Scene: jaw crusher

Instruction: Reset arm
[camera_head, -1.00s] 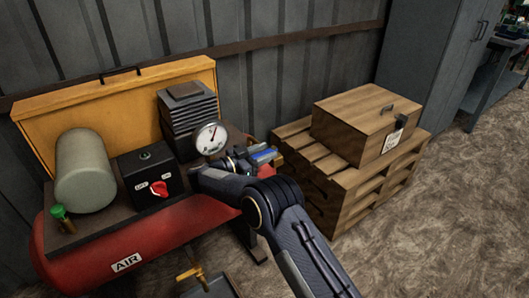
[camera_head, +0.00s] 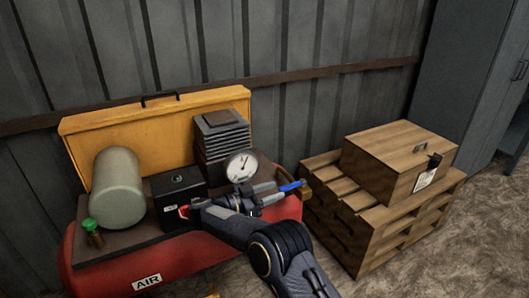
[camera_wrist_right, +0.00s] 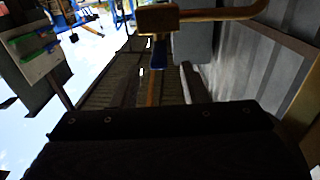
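My right arm comes in from the bottom of the head view. Its gripper (camera_head: 262,198) is in front of the red air compressor (camera_head: 225,236), just below the round white gauge (camera_head: 241,166). Beside the fingers is a blue handle (camera_head: 292,186); I cannot tell whether they touch. The fingers are small and dark, and their opening is unclear. The right wrist view shows the dark gripper body (camera_wrist_right: 150,140) below a brass pipe (camera_wrist_right: 205,15) with a blue part (camera_wrist_right: 159,54). My left gripper is not in view.
The compressor carries a black switch box (camera_head: 180,192) with a red knob (camera_head: 184,211), partly covered by my arm, and a grey cylinder (camera_head: 118,188). A wooden box (camera_head: 385,160) sits on stacked pallets (camera_head: 350,235) to the right. Floor is clear at lower right.

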